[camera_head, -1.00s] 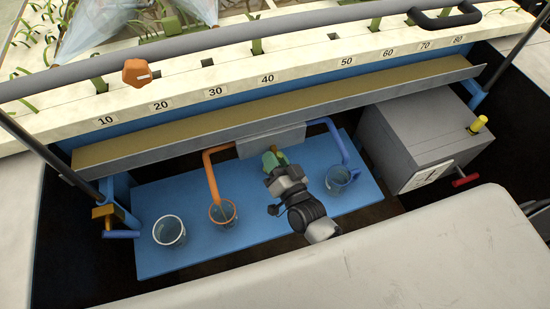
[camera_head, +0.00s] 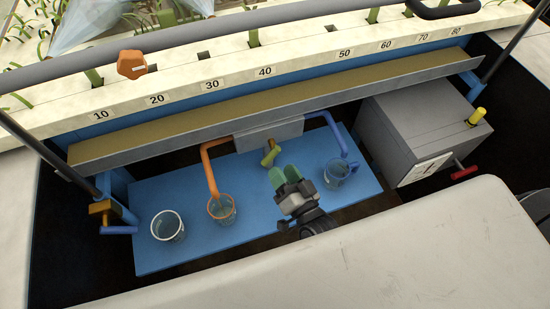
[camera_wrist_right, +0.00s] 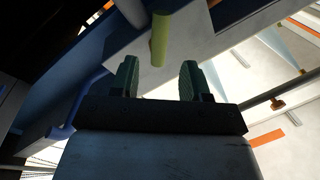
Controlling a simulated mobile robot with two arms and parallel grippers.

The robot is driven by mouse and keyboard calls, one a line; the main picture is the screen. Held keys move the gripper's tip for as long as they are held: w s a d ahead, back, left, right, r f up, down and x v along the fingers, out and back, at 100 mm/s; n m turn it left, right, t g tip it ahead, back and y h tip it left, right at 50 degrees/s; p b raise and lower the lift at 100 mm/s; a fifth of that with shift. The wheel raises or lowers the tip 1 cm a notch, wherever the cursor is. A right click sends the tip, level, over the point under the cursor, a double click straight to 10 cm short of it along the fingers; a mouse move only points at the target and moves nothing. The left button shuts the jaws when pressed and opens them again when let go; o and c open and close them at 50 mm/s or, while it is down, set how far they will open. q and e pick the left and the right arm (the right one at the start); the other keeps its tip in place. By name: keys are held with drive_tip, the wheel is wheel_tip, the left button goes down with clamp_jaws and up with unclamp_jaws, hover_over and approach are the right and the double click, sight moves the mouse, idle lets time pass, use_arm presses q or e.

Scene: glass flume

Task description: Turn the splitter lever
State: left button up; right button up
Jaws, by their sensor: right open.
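The splitter is a grey box (camera_head: 268,135) under the trough, with an orange pipe (camera_head: 209,170) on its left and a blue pipe (camera_head: 329,130) on its right. Its lever (camera_head: 270,157) has a yellow-green handle and sticks out from the box front. In the right wrist view the lever handle (camera_wrist_right: 160,38) is beyond the fingertips, between their lines. My right gripper (camera_head: 283,174) has green fingers, is open and empty, and is apart from the lever, a little nearer to me. My left gripper is not in view.
A cup (camera_head: 221,208) stands under the orange pipe, another (camera_head: 336,174) under the blue pipe, and a third (camera_head: 167,226) at left on the blue board (camera_head: 262,217). A grey box (camera_head: 421,125) with a red handle stands at right.

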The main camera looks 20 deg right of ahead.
drive_tip(key=shift+v, duration=2.25)
drive_tip(key=shift+w+a, duration=0.1)
drive_tip(key=shift+a, duration=0.05)
